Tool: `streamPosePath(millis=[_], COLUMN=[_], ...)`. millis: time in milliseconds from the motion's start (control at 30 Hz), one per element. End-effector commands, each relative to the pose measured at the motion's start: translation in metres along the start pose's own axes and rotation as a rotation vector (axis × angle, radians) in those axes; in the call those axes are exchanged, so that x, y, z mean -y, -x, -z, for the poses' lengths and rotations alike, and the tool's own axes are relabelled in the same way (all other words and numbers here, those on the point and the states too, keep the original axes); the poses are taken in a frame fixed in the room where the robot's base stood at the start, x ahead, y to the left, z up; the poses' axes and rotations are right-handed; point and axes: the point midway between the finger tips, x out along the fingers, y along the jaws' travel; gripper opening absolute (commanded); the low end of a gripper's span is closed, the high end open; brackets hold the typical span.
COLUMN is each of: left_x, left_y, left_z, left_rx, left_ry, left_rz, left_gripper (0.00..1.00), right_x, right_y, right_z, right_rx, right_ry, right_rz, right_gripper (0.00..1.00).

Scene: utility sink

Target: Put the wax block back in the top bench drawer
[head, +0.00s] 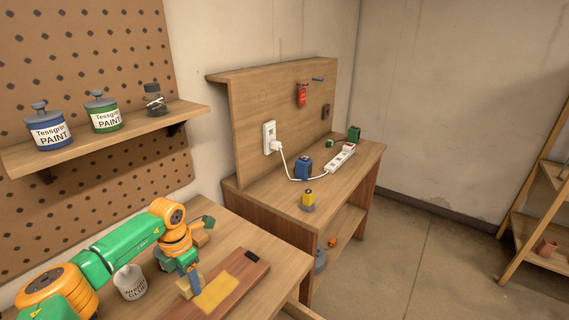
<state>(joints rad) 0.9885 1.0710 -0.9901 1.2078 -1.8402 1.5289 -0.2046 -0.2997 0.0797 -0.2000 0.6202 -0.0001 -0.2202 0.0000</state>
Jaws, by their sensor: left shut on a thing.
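My left gripper (188,277) reaches down over the near wooden bench at the lower middle. It is shut on a small pale tan block, which looks like the wax block (184,288); the fingers partly cover it. The block is close beside a flat yellow piece (217,292) on a reddish-brown board (245,280); I cannot tell if it touches the board. A wooden edge, perhaps of an open bench drawer (300,309), shows at the bottom of the picture; its inside is not visible. My right gripper is not in view.
A white glue pot (130,282) stands beside my left forearm. A small dark block (252,256) lies at the board's far end. Behind is a second bench (265,199) with a power strip (341,157) and a yellow-grey item (308,200). Paint cans stand on the wall shelf (100,140).

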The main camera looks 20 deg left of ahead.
Motion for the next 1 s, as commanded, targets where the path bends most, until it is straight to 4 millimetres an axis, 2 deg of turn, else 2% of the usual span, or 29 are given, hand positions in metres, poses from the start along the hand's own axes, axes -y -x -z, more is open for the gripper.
streamPosePath(millis=[167, 300, 467, 600, 700, 900, 1000], left_x=[0.029, 0.071, 0.126, 0.169, 0.193, 0.221, 0.227], left_y=[0.009, 0.024, 0.044, 0.059, 0.067, 0.075, 0.076], left_z=[-0.02, -0.038, -0.047, -0.04, -0.029, -0.003, 0.005], left_rx=[0.006, 0.006, 0.004, 0.001, 0.0, -0.002, -0.002], left_ry=[-0.267, -0.669, -1.228, -1.732, -2.081, -2.627, -2.789], left_rz=[-0.001, -0.004, -0.007, -0.008, -0.008, -0.004, -0.002], left_gripper=[0.05, 0.05, 0.05, 0.05, 0.05, 0.05, 0.05], right_x=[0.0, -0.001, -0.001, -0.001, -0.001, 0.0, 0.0], right_y=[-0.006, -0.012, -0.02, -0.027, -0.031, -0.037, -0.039], right_z=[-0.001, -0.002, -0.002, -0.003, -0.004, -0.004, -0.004], right_rx=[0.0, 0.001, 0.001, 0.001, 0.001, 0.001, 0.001], right_ry=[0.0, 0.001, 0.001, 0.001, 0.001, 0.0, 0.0], right_rz=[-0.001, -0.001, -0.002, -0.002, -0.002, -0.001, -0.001], right_gripper=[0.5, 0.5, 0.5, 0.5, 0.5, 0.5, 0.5])
